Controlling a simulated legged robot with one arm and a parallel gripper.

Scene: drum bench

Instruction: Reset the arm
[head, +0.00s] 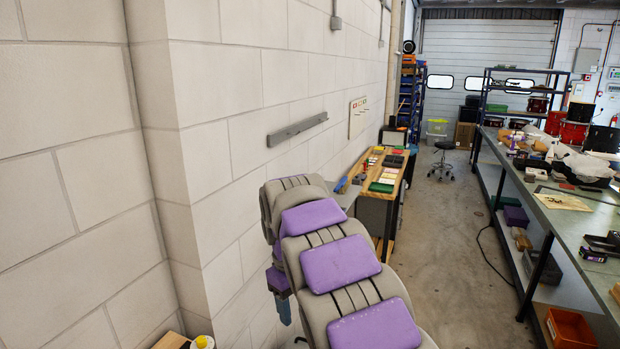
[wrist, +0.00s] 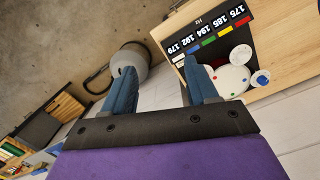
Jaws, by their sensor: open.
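My arm with purple pads reaches forward along the wall in the head view. In the head view, only a blue part at the arm's far end shows, partly hidden by the arm. In the wrist view, a black card (wrist: 212,42) with numbers and coloured bars lies on a wooden top (wrist: 285,62). A white round piece with coloured dots (wrist: 232,80) lies beside it, near the right finger.
A wooden workbench (head: 398,188) with small items stands along the left wall. A long grey table (head: 578,228) stands at the right, with an orange bin (head: 570,328) low down. A stool (head: 442,160) stands on the floor. The concrete aisle (head: 455,265) between them is mostly clear.

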